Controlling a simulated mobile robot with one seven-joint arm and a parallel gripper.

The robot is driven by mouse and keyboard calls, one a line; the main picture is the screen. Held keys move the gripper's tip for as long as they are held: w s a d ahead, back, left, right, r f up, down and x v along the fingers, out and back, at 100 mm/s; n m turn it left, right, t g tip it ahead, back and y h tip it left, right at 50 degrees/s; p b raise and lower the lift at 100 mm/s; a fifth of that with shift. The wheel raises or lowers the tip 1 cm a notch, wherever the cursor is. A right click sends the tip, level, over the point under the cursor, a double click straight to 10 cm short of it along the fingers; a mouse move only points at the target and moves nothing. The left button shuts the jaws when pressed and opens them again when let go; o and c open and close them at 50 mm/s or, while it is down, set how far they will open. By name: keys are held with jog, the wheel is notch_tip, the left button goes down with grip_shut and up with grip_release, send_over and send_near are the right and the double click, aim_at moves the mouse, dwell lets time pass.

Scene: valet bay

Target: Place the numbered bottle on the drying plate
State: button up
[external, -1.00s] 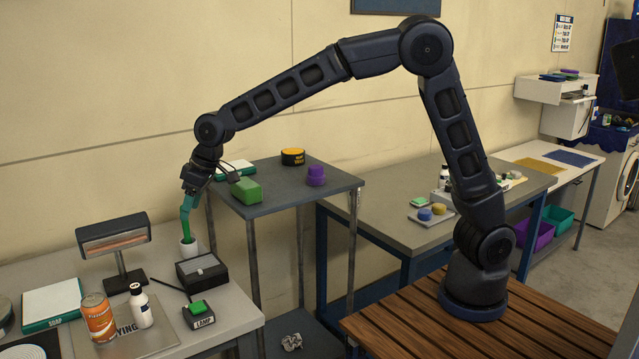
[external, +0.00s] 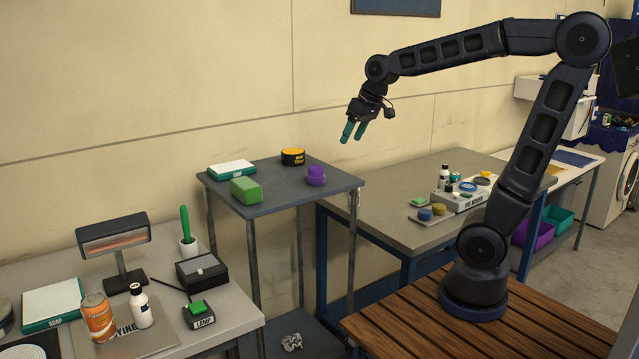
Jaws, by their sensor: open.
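The drying plate (external: 158,341) is a flat grey panel on the left bench, with the letters "YING" showing. A white bottle with a black cap (external: 141,309) stands upright on it, beside an orange can (external: 98,318). Another white bottle with a dark cap (external: 444,178) stands at the grey tray on the right-hand bench. I cannot read a number on either bottle.
A heat lamp (external: 115,240), a white cup (external: 188,248) with a green stick (external: 185,224) and a black box (external: 203,271) crowd the left bench. The middle table (external: 285,196) holds a green block, a purple knob and a yellow-black tin. The grey tray (external: 462,200) holds several small items.

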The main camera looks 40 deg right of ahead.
jog(key=s+d+f+m+h, duration=0.1)
jog(key=s+d+f, duration=0.1)
jog(key=s+d, duration=0.5)
jog(key=s+d+f+m+h, duration=0.1)
jog(key=s+d+f+m, duration=0.1)
jog(key=s+d, duration=0.4)
jog(key=s, duration=0.2)
jog(key=shift+s+d+f+m+t+h, duration=0.25)
jog(key=shift+s+d+m+t+h, duration=0.05)
jog(key=shift+d+t, duration=0.1)
jog(key=shift+c, duration=0.2)
dwell(1.7)
